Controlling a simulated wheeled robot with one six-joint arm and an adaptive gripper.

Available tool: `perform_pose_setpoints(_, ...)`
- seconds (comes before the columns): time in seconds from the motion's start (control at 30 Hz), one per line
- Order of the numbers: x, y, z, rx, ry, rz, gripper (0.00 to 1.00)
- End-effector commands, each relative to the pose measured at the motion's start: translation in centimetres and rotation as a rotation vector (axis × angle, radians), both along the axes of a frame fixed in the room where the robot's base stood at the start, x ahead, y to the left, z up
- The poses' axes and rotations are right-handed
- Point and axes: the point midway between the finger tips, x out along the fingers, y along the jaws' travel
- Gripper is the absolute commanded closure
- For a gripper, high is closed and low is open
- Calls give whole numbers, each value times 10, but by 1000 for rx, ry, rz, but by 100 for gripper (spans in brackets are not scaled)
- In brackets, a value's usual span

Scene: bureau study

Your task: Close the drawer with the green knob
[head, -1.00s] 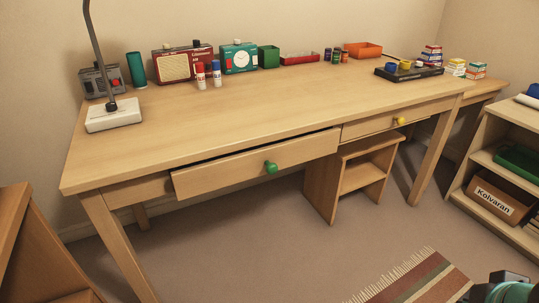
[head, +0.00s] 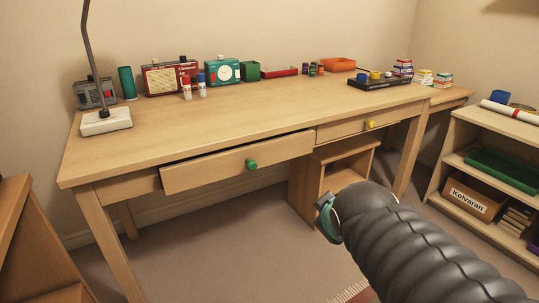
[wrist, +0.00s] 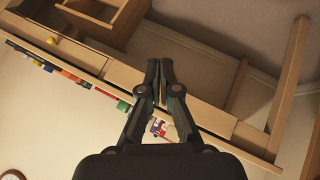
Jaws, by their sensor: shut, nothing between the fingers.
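The drawer with the green knob (head: 240,163) is the left one under the desk. It stands a little way out, with a dark gap along its top edge. Its round green knob (head: 251,165) is at the middle of the front. In the wrist view my gripper (wrist: 160,64) is shut and empty, its two fingers together in front of the desk's front side. No green knob can be made out there; the fingers may hide it. In the head view my arm comes in from the lower right, right of and below the knob, and the fingers cannot be made out.
A drawer with a yellow knob (head: 370,125) sits flush to the right. The desk top (head: 230,125) carries a lamp, radios, bottles and boxes along the back. A shelf unit (head: 510,129) stands at right, a wooden piece at lower left. The floor before the drawer is clear.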

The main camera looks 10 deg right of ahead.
Motion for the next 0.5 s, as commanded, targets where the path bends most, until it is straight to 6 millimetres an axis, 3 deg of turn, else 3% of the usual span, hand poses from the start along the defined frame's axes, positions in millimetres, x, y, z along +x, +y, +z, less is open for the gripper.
perform_pose_setpoints(0.03,20,-11,-5,-118,-32,81,100)
perform_pose_setpoints(0.2,79,-35,5,-566,-136,389,100)
perform_pose_setpoints(0.5,158,-45,9,-1396,-268,879,100)
